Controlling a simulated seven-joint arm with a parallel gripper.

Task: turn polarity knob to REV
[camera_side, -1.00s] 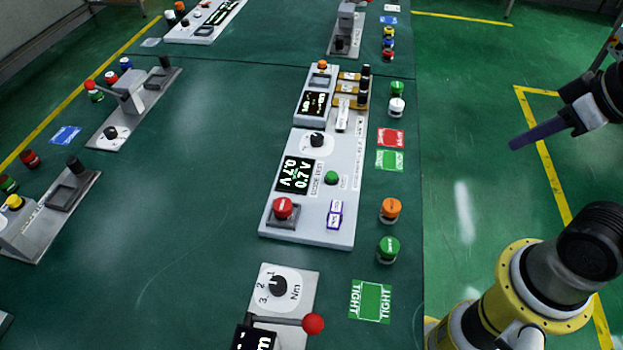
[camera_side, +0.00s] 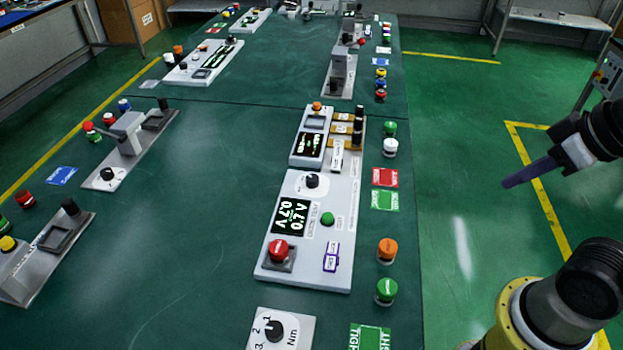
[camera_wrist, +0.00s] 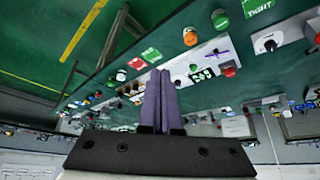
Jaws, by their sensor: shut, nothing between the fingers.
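My gripper (camera_side: 508,184) has long purple fingers, shut and empty, held in the air to the right of the table. Its two fingers (camera_wrist: 160,75) lie together in the wrist view. A black knob (camera_side: 312,181) on a white dial sits on the light grey panel (camera_side: 325,272) at the middle of the table, above a black screen (camera_side: 290,217) reading 0.7 V and 0.7 A. I cannot read a polarity or REV label at any knob. My gripper is well to the right of this panel and touches nothing.
A red button (camera_side: 279,250) and a green button (camera_side: 327,218) are on the same panel. Orange (camera_side: 387,249) and green (camera_side: 386,290) buttons stand along the table's right edge. Another knob (camera_side: 274,331), marked Nm, is at the front. The green floor right of the table is open.

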